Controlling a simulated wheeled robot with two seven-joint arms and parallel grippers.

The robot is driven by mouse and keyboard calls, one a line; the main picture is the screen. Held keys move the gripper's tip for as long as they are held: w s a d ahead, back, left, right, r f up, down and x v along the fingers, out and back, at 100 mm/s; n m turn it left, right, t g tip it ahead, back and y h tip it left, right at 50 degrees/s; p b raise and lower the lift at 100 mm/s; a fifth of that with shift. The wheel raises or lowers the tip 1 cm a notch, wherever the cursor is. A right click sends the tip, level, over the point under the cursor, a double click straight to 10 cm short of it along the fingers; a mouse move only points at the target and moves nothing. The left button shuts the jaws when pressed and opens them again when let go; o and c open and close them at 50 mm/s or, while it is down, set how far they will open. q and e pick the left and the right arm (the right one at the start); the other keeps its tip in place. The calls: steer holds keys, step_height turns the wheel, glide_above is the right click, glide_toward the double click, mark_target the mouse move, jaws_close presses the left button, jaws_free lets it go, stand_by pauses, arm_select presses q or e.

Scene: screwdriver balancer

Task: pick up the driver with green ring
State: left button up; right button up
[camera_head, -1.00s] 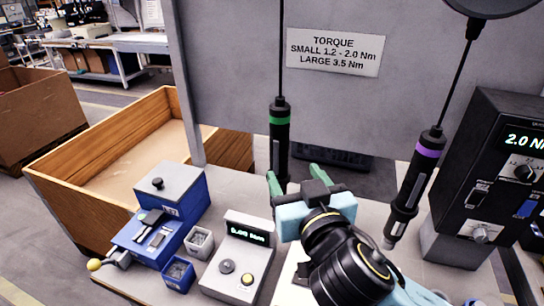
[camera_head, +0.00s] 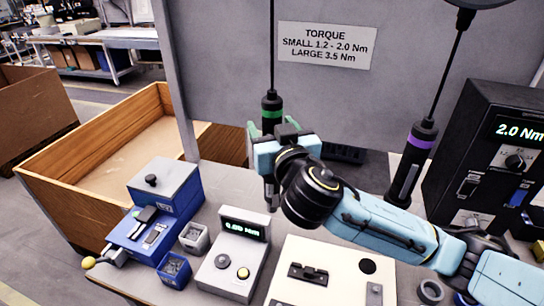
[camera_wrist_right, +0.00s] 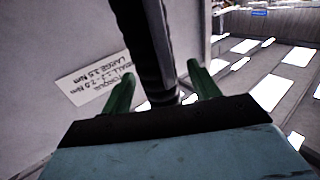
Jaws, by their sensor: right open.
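The driver with the green ring (camera_head: 271,113) hangs upright on a cable in the head view, in front of the grey panel. My right gripper (camera_head: 268,130) is at this driver, its green fingers open at its sides. In the right wrist view, the dark driver body (camera_wrist_right: 150,45) passes between the two open fingers (camera_wrist_right: 158,92). I cannot tell whether either finger touches it. My gripper hides the middle of the driver; its lower tip shows below. The driver with the purple ring (camera_head: 420,145) hangs to the right, slightly tilted. My left gripper is not in view.
A torque sign (camera_head: 326,45) is on the grey panel (camera_head: 225,60). A black controller (camera_head: 490,150) stands at the right. A torque meter (camera_head: 235,262), blue box (camera_head: 150,232) and small bins (camera_head: 194,237) stand on the bench. A wooden crate (camera_head: 60,165) is at the left.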

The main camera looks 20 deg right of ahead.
steer(key=shift+w, duration=1.2)
steer(key=shift+r, duration=0.1)
jaws_close()
